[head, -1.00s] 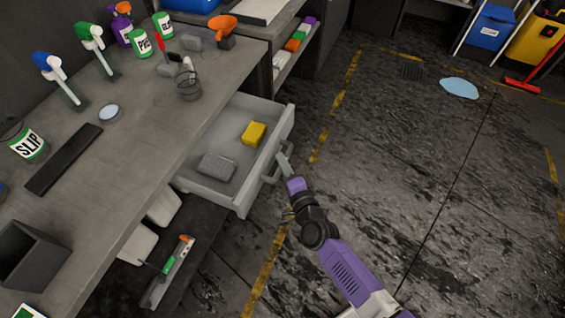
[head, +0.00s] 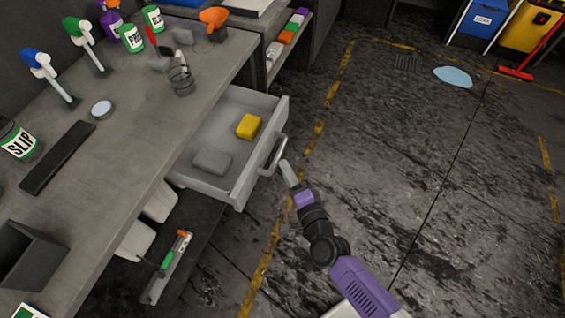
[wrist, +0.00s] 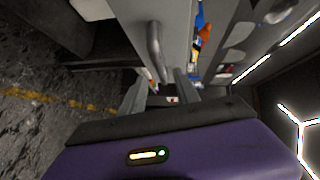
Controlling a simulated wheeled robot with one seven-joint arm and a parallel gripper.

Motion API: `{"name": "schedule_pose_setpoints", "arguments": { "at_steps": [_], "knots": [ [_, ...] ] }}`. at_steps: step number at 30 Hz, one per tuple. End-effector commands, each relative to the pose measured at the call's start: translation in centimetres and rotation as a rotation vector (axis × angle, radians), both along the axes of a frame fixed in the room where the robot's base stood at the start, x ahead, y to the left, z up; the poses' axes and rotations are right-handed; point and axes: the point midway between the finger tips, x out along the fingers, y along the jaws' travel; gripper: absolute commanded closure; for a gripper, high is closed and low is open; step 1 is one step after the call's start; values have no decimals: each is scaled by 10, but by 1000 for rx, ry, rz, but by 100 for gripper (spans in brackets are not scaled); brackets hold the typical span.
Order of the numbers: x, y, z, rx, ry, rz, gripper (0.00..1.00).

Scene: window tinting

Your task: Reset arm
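My gripper (head: 289,173) is just outside the front of an open drawer (head: 237,190), close to the drawer's handle (head: 277,155). In the wrist view the two fingers (wrist: 160,92) stand apart with nothing seen between them. The handle (wrist: 155,50) shows beyond the fingers there, and I see a gap rather than a grasp. The drawer holds a yellow sponge (head: 249,126) and a grey block (head: 212,161).
The grey workbench (head: 130,140) fills the left, with spray bottles (head: 85,42), a SLIP tub (head: 18,141) and a black bar (head: 58,157). A squeegee-like tool (head: 174,262) lies on the lower shelf. The dark floor (head: 400,150) to the right is mostly clear, with a light-blue patch (head: 453,77).

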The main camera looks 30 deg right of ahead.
Motion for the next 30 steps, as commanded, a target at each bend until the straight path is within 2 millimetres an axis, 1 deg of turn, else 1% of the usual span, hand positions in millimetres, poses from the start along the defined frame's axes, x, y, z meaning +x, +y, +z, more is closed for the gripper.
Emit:
{"name": "schedule_pose_setpoints", "arguments": {
  "at_steps": [1, 5, 21, 24, 25, 26, 28, 29, 30],
  "knots": [
    [-4, 0, 0, 0, 0, -1, 62],
    [-9, 1, 2, 0, -1, -1, 62],
    [-9, 1, 2, -2, -1, -1, 62],
    [-9, 2, 2, -38, 5, 7, 62],
    [-8, 2, 3, -69, 7, 13, 62],
    [-6, 3, 11, -107, 0, 23, 62],
    [-3, 5, 32, -210, -25, 41, 62],
    [-7, 7, 41, -266, -30, 52, 62],
    [-16, 8, 50, -340, -32, 65, 62]
  ]
}}
